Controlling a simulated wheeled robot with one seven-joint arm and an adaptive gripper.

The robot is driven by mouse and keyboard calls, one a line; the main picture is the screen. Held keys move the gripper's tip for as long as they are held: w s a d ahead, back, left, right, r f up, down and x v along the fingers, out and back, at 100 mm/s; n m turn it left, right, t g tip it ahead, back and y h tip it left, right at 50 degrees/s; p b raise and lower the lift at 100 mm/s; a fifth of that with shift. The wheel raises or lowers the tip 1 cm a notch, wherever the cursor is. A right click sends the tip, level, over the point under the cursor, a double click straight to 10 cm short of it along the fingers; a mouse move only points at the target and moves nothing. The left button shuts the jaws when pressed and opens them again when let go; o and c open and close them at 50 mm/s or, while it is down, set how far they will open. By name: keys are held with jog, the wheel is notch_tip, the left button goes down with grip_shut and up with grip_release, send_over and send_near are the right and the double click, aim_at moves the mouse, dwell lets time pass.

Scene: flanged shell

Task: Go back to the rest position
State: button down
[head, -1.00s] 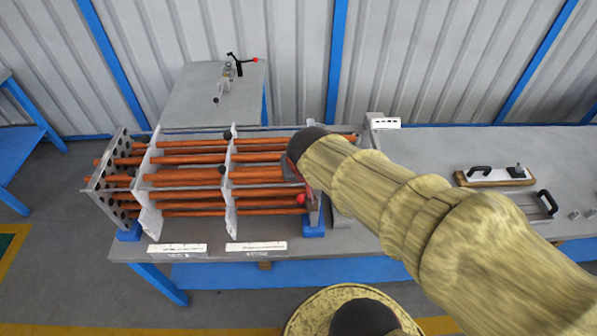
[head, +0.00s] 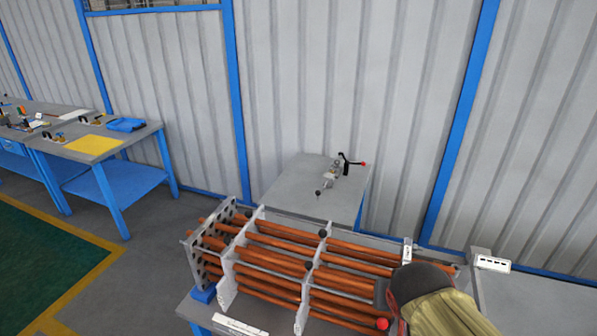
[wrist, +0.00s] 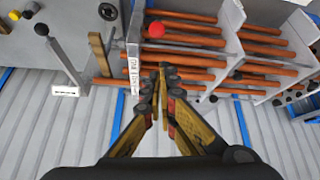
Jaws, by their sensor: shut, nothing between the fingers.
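My gripper (wrist: 162,78) shows in the wrist view, with its yellow and dark fingers closed together at the tips and nothing between them. Beyond the fingertips is a rack of orange-brown tubes (wrist: 268,68) held by grey plates. I cannot tell whether the fingers touch it. In the head view the tube rack (head: 270,263) stands on a grey bench at the bottom. My arm in its yellowish sleeve covers the rack's right end, and the gripper's fingers are hidden there.
A grey side table (head: 290,190) with a toggle clamp (head: 332,178) stands behind the rack, near the corrugated wall (head: 340,70). A small white box (head: 490,263) sits to the right. Blue-framed workbenches (head: 125,170) stand at left, with open floor before them.

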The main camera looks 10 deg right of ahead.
jog(key=s+a+n+y+b, duration=0.3)
jog(key=s+a+n+b, duration=0.1)
jog(key=a, duration=0.6)
jog(key=s+b, duration=0.1)
jog(key=s, duration=0.1)
jog(key=shift+s+a+n, duration=0.25)
jog(key=shift+s+n, duration=0.05)
jog(key=shift+n, duration=0.1)
